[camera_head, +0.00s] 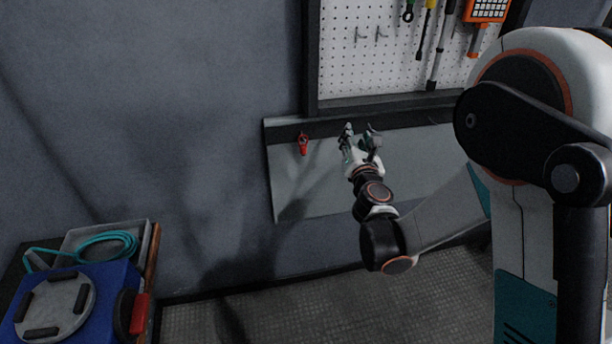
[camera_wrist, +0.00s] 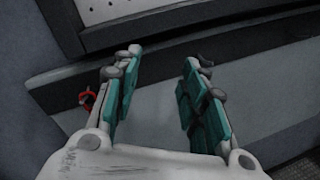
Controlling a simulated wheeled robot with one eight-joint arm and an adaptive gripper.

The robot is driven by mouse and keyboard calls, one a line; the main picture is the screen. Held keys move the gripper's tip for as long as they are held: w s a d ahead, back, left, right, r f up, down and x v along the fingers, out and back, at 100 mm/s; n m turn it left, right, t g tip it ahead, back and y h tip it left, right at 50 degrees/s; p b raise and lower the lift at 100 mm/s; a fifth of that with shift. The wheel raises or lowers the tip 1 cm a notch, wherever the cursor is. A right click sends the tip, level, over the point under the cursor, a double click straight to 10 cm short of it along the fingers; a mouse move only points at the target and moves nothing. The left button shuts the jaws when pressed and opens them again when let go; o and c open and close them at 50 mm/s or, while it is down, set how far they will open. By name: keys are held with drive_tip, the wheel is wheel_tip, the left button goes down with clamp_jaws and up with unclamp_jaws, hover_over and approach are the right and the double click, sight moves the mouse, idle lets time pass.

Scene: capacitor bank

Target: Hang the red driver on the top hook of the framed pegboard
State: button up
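The red driver (camera_head: 303,143) is small in the head view, upright against the dark upper strip of the grey panel, near its left end. A bit of red (camera_wrist: 88,98) shows in the wrist view left of my left finger, partly hidden by it. My gripper (camera_head: 360,130) is to the right of the driver, apart from it. In the wrist view its fingers (camera_wrist: 158,88) are spread with nothing between them. The framed pegboard (camera_head: 343,78) is above; two bare hooks (camera_head: 370,37) stick out at its left part.
Several tools hang on the pegboard's right side, including a yellow-handled one (camera_head: 427,20) and an orange device (camera_head: 486,10). A dark frame edge (camera_head: 385,104) runs just above my gripper. A blue case (camera_head: 95,295) with a teal cable (camera_head: 105,243) is at lower left. Wall space left of the panel is clear.

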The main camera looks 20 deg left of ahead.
sight(304, 150)
drive_tip(key=s+a+f+n+g+y+b, duration=0.1)
drive_tip(key=s+a+f+n+y, duration=0.15)
drive_tip(key=a+f+n, duration=0.2)
drive_tip(key=s+a+f+n+y, duration=0.1)
drive_tip(key=s+a+f+n, duration=0.2)
drive_tip(key=a+f, duration=0.25)
drive_tip(key=p+x, duration=0.2)
drive_tip(key=x, duration=0.2)
drive_tip(key=p+x, duration=0.1)
drive_tip(key=x, duration=0.3)
drive_tip(key=shift+w+a+r+p, duration=0.1)
drive_tip(key=shift+a+r+p, duration=0.05)
drive_tip(key=shift+a+p, duration=0.35)
drive_tip(key=shift+w+a, duration=0.4)
drive_tip(key=shift+w, duration=0.2)
clamp_jaws()
drive_tip(key=shift+r, duration=0.1)
drive_tip(key=shift+r, duration=0.2)
drive_tip(key=shift+s+d+r, duration=0.1)
drive_tip(key=shift+s+r, duration=0.05)
drive_tip(key=shift+r, duration=0.05)
